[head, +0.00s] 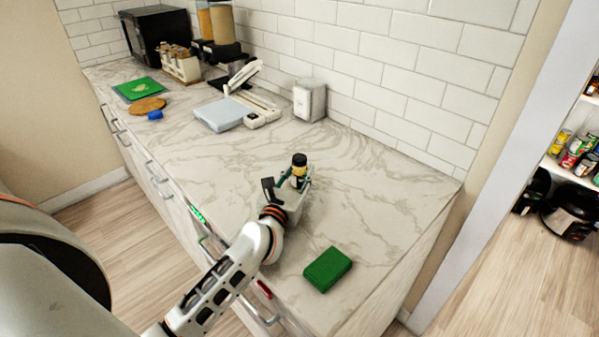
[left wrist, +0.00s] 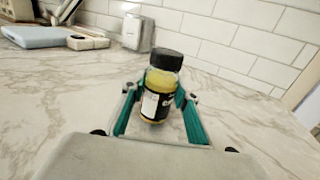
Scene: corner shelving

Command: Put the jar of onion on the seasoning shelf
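The jar (head: 299,170) is small, with a black lid, yellow contents and a dark label with a white patch. In the left wrist view the jar (left wrist: 161,88) stands nearly upright, leaning slightly. My left gripper (head: 293,183) reaches low over the counter with its fingers on either side of the jar. In the left wrist view the teal finger pads of my left gripper (left wrist: 161,103) lie close to both sides of the jar. I cannot tell if they press on it. The label text is too small to read. My right gripper is out of view.
The marble counter (head: 370,205) is clear around the jar. A green block (head: 327,269) lies near the front right. A blue-grey scale (head: 223,114), a white canister (head: 309,100) and a spice rack (head: 179,64) stand farther back. Shelves with cans (head: 577,152) are beyond the wall at right.

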